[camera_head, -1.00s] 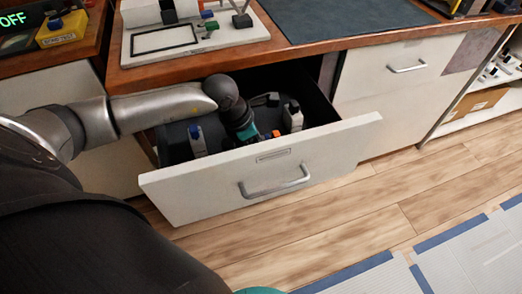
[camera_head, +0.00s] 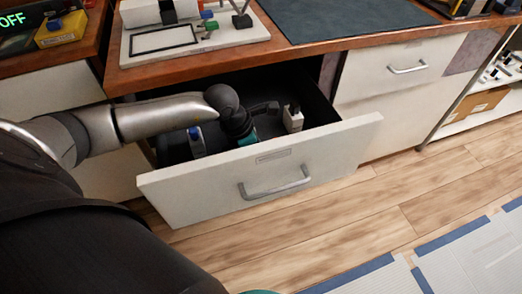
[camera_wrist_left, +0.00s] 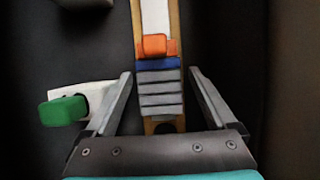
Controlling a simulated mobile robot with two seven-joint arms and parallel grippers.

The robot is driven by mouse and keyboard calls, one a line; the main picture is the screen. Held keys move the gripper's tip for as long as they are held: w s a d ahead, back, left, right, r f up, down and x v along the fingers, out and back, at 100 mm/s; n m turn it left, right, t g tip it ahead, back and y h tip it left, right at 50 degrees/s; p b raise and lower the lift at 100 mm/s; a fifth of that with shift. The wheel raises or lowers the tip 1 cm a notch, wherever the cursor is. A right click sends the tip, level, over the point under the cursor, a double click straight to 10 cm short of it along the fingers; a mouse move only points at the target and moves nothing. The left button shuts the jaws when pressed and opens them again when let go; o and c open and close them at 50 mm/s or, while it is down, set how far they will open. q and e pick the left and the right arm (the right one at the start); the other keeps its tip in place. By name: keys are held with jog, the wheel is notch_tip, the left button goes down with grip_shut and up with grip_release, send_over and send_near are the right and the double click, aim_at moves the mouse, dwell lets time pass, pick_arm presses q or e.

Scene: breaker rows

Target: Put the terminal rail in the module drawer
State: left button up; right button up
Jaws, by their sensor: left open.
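The module drawer (camera_head: 220,188) is pulled open below the worktop. My left gripper reaches down into it; its fingers are hidden behind the drawer front in the head view. In the left wrist view my left gripper (camera_wrist_left: 160,75) is open, with one finger on each side of the terminal rail (camera_wrist_left: 160,88). The rail is a tan strip with white, orange, blue and grey blocks. It lies lengthwise between the fingers, with a gap visible on both sides. The rail cannot be made out in the head view. My right gripper is not in view.
A white module with a green top (camera_wrist_left: 68,108) lies close beside the left finger. A white board with a frame outline (camera_head: 235,38) and a dark mat (camera_head: 350,18) lie on the worktop.

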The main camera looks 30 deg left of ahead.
pick_arm(q)
jog(key=shift+r, duration=0.1)
jog(key=p+v, duration=0.4)
jog(key=v, duration=0.8)
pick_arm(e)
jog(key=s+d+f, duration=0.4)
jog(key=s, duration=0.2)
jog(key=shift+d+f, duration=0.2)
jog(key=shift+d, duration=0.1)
